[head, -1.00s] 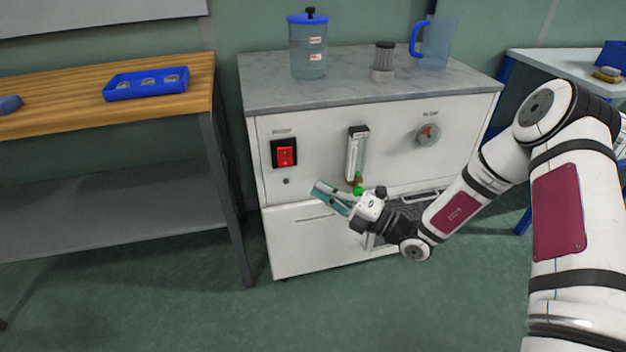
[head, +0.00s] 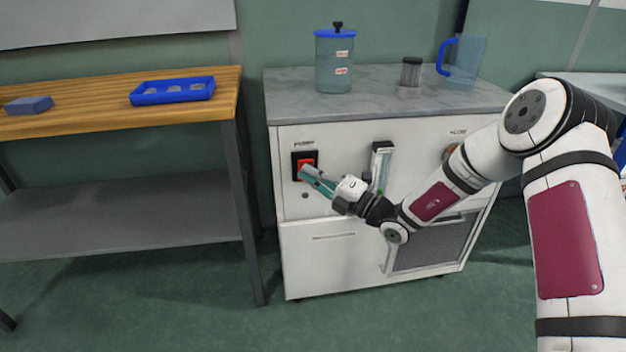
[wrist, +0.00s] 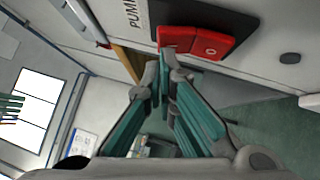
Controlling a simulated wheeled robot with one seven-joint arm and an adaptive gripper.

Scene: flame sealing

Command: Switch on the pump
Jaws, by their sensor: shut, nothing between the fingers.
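The pump switch (head: 305,163) is a red rocker in a black frame on the upper left of the white cabinet's front. In the wrist view the red rocker (wrist: 208,46) shows close up, under a label reading "PUMP" that lies sideways. My gripper (head: 306,171) is shut and empty, its teal fingers pointing at the rocker and covering its lower right part in the head view. In the wrist view the fingertips (wrist: 164,66) are right by the rocker. I cannot tell whether they touch it, or whether the rocker is pressed.
A flow meter (head: 381,166) stands just right of my gripper on the cabinet front (head: 335,265). A knob (head: 450,151) is partly behind my arm. A lidded jar (head: 334,62), a filter (head: 411,73) and a jug (head: 465,62) stand on top. A wooden bench (head: 105,112) is at left.

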